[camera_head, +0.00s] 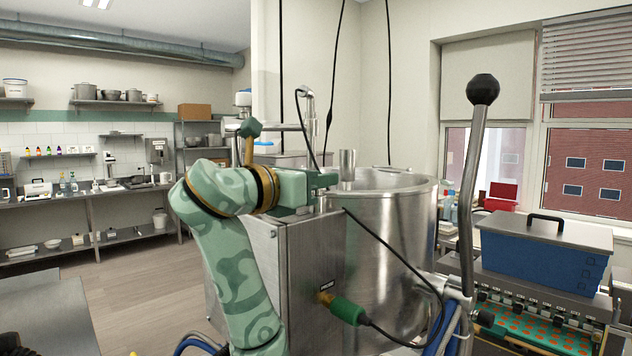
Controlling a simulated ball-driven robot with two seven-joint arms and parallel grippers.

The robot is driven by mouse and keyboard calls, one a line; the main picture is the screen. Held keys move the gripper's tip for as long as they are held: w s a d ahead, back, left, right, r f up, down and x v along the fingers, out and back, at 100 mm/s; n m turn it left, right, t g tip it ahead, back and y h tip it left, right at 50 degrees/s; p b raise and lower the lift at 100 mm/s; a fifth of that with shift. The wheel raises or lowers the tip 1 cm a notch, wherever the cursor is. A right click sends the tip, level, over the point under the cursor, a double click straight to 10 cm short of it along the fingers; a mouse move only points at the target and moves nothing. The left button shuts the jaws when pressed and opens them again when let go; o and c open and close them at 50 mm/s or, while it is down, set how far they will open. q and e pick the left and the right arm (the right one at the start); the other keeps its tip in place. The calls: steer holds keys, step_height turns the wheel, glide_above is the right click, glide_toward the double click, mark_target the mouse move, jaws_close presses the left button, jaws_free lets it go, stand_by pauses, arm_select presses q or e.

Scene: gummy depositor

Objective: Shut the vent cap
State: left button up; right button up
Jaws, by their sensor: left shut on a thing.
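A steel upright cylinder (347,165), seemingly the vent cap or its pipe, stands at the near left rim of the large steel kettle (385,240). My left gripper (331,181) reaches in from the left over the steel control box. It is shut at the foot of this cylinder, on what looks like the vent cap. My green arm and the gripper body hide part of the grasp. I cannot tell how far the cap is turned or closed. My right gripper is out of view.
A steel control box (300,265) with a green plug (346,310) and a black cable stands in front of the kettle. A long lever with a black knob (482,89) rises at right. A blue lidded box (545,255) sits beyond it. Open floor lies at left.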

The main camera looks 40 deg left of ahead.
arm_select(q)
steer(key=o, duration=0.9)
steer(key=shift+w+f, duration=0.1)
steer(key=shift+w, duration=0.1)
steer(key=shift+o, duration=0.2)
steer(key=shift+s, duration=0.1)
steer(key=s, duration=1.1)
steer(key=shift+s+a+b, duration=0.2)
steer(key=shift+s+b, duration=0.2)
